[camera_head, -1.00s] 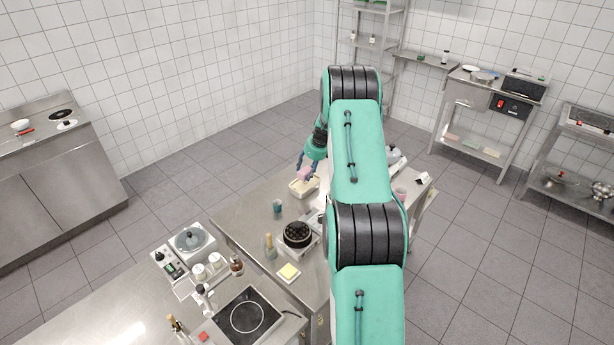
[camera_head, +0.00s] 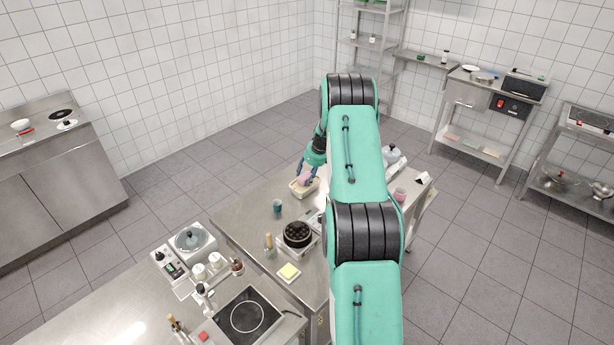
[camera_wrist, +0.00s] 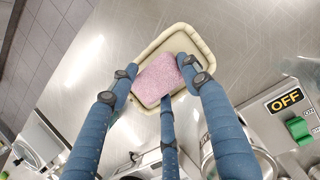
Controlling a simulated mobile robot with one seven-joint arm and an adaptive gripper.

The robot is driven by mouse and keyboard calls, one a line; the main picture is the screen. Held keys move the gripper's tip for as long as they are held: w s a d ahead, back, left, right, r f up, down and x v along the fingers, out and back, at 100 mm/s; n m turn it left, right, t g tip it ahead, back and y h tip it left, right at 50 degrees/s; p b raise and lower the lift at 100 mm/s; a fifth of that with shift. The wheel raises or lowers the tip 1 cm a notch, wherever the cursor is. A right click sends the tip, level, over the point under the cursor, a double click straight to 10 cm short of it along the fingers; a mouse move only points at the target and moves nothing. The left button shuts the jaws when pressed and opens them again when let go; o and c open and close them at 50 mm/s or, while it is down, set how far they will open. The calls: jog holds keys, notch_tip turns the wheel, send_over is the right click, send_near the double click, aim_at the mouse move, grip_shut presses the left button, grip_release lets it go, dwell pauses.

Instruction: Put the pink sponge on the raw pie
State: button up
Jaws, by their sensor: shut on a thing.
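The pink sponge (camera_wrist: 158,79) is held between the blue fingers of my gripper (camera_wrist: 160,84) in the wrist view. It lies over a pale dish with a crimped rim (camera_wrist: 200,45), which looks like the raw pie. In the head view my gripper (camera_head: 306,178) is low over this pale dish (camera_head: 301,191), with a bit of pink sponge between the fingers. The sponge covers part of the dish's inside. I cannot tell whether the sponge touches the dish.
A teal cup (camera_head: 277,206), a dark round item on a scale (camera_head: 297,234) and a yellow sponge on a white plate (camera_head: 289,272) stand nearer on the table. A pink cup (camera_head: 400,194) stands right of my arm. Bare steel lies left of the dish.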

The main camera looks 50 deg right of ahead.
jog(key=o, duration=0.8)
jog(key=shift+r, duration=0.15)
jog(key=v, duration=1.1)
jog(key=shift+s+r, duration=0.15)
jog(key=shift+r, duration=0.25)
